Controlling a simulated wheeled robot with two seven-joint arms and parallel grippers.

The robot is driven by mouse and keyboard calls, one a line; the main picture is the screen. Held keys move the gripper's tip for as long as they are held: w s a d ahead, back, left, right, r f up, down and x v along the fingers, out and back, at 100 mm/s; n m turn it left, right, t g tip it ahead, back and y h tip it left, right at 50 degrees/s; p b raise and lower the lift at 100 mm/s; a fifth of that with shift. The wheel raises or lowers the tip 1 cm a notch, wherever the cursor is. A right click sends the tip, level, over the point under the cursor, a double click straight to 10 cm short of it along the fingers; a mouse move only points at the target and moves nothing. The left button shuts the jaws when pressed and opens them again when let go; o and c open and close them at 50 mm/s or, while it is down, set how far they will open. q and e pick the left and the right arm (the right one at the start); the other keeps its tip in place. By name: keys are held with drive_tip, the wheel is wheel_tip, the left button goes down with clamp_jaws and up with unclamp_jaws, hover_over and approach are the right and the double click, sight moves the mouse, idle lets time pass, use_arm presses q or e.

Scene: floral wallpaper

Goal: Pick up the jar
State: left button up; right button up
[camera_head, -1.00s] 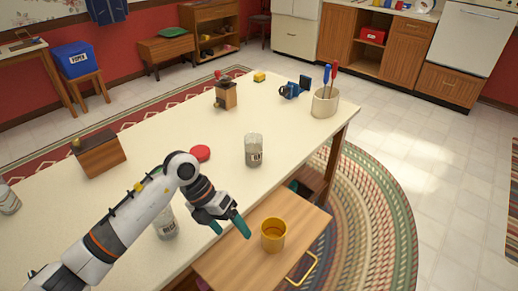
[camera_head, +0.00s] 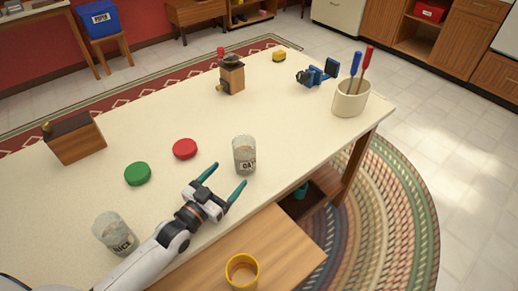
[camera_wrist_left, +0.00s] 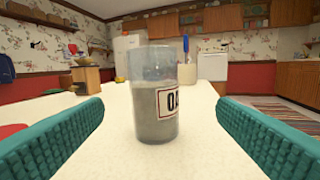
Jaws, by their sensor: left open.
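A clear glass jar (camera_head: 245,154) with grey contents and a label starting "OA" stands upright on the cream table. It also shows in the left wrist view (camera_wrist_left: 155,105), centred between the two teal fingers and ahead of them. My left gripper (camera_head: 222,182) is open and empty, its fingertips just short of the jar and pointing at it. A second jar (camera_head: 114,233), labelled with letters like "RICE", stands beside my left arm at the table's lower left. My right gripper is not in view.
A green lid (camera_head: 138,173) and a red lid (camera_head: 185,149) lie left of the gripper. A grinder (camera_head: 231,75), a blue clamp-like tool (camera_head: 316,74) and a utensil crock (camera_head: 350,98) stand farther back. A yellow mug (camera_head: 242,271) sits on the lower wooden surface in front.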

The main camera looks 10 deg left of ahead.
sight(248, 154)
use_arm(q)
drive_tip(key=shift+w+a+f+n+g, duration=0.1)
drive_tip(key=shift+f+n+g, duration=0.2)
drive_tip(key=shift+f, duration=0.25)
drive_tip(key=x, duration=1.1)
drive_tip(key=shift+w+a+p, duration=0.15)
drive_tip(key=shift+w+p, duration=0.15)
drive_tip(key=shift+w, duration=0.1)
drive_tip(key=shift+r, duration=0.1)
drive_tip(key=c, duration=1.1)
